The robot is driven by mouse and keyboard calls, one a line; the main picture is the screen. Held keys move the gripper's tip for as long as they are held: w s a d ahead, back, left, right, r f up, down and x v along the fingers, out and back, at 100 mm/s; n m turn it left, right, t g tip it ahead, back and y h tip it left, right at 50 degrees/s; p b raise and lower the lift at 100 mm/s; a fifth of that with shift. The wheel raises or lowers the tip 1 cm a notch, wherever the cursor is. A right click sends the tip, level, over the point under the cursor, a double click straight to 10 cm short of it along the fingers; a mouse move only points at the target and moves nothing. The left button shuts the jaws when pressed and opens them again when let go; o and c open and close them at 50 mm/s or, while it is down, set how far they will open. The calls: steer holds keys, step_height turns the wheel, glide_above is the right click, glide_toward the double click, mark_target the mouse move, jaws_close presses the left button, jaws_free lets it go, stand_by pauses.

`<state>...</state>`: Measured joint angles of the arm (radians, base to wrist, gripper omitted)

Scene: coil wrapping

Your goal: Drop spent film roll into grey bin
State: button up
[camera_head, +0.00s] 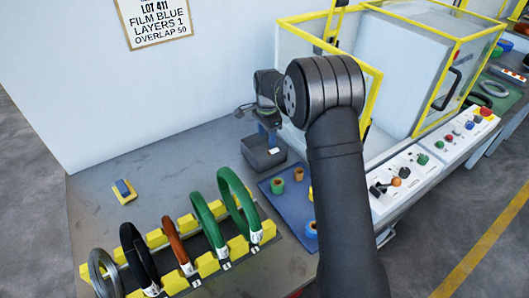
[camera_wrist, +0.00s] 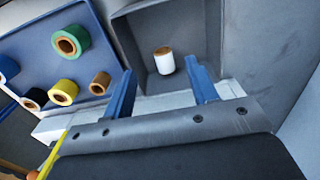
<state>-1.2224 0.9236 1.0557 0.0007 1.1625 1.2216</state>
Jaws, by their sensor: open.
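A small white roll with a brown core (camera_wrist: 164,61) is inside the grey bin (camera_wrist: 212,28) in the wrist view. It shows beyond and between my fingertips, apart from both; I cannot tell whether it rests on the bin floor. My gripper (camera_wrist: 164,82) has its two blue fingers spread with nothing between them. In the head view my gripper (camera_head: 268,132) points down just above the grey bin (camera_head: 262,156). The bin's inside and the white roll are hidden in that view.
A blue tray (camera_head: 278,205) with several film rolls stands beside the bin; it also shows in the wrist view (camera_wrist: 30,48). A yellow rack (camera_head: 206,264) holds several coils at the front. A yellow-framed guard (camera_head: 325,75) and control panel (camera_head: 415,180) are at the right.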

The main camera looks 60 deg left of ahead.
step_height(320, 180, up, 15)
steer(key=shift+f, duration=0.2)
step_height(320, 180, down, 17)
steer(key=shift+f, duration=0.1)
steer(key=shift+r, duration=0.9)
steer(key=shift+f, duration=0.15)
